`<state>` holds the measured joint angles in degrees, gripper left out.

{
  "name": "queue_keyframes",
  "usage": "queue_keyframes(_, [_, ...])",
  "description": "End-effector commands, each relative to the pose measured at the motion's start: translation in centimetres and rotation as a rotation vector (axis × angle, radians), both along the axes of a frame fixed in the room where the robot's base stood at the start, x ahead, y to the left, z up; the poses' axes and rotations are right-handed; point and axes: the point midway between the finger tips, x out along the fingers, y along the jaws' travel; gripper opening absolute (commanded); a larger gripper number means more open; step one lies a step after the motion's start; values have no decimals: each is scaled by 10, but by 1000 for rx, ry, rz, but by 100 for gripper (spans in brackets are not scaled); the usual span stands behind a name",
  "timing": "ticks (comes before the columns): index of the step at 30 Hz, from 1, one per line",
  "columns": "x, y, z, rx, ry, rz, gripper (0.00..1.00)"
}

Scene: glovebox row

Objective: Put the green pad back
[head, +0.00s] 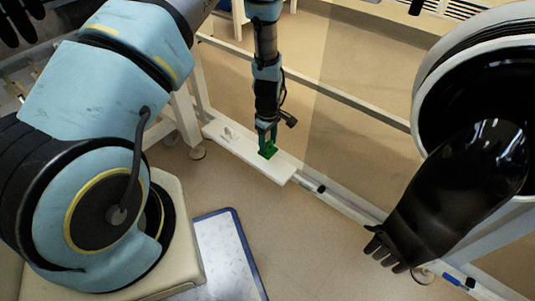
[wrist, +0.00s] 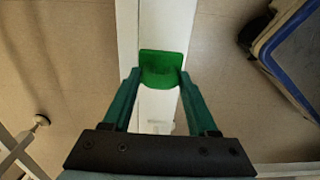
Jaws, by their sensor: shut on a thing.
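The green pad (head: 269,152) is between the fingers of my gripper (head: 267,137), at the white shelf board in the middle of the head view. In the wrist view the green pad (wrist: 161,68) spans the gap between the two green fingertips of my gripper (wrist: 158,82), and the fingers are shut on it. The white board (wrist: 152,20) lies behind the pad there. I cannot tell whether the pad touches the board or hangs just above it.
A small pale fixture (head: 227,133) stands on the board left of the pad. A black glove (head: 440,205) hangs from a round port at right. A blue-edged tray or mat (head: 226,252) lies below. A blue marker-like item (head: 457,281) sits on the lower right rail.

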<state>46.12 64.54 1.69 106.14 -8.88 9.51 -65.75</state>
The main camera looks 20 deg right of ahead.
Motion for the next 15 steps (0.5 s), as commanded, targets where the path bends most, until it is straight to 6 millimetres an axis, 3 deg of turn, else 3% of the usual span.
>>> queue_keyframes(12, [0,0,-46,0,0,0,14])
queue_keyframes(15, [1,0,-46,-1,-2,-1,14])
